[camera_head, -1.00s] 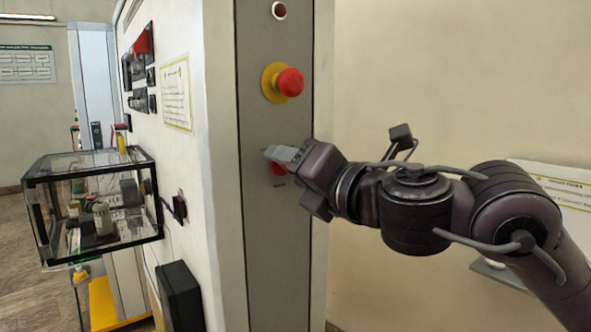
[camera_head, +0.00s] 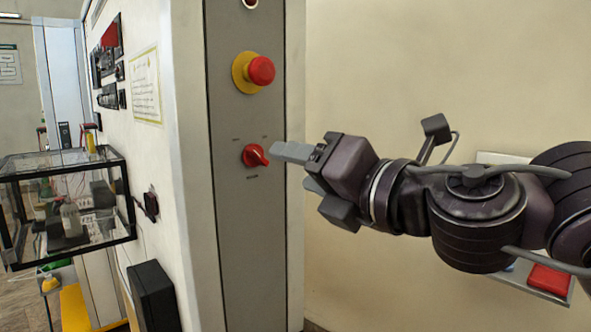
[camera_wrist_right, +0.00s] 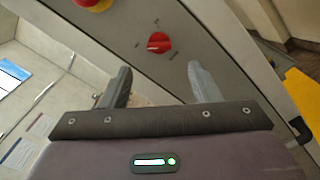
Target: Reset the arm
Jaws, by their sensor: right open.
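My right gripper (camera_head: 292,168) is open and empty, with its grey fingers just to the right of the red rotary knob (camera_head: 255,155) on the grey panel. In the right wrist view, the knob (camera_wrist_right: 158,43) shows beyond and between the two spread fingertips (camera_wrist_right: 160,78), apart from them. Small labels surround the knob. My right arm (camera_head: 470,215) reaches in from the right. My left gripper does not show.
A red emergency button on a yellow base (camera_head: 260,70) sticks out of the grey panel (camera_head: 232,230) above the knob. A glass case (camera_head: 65,200) juts out at the left. A red block (camera_head: 549,279) sits low at the right, behind my arm. Plain wall lies right of the panel.

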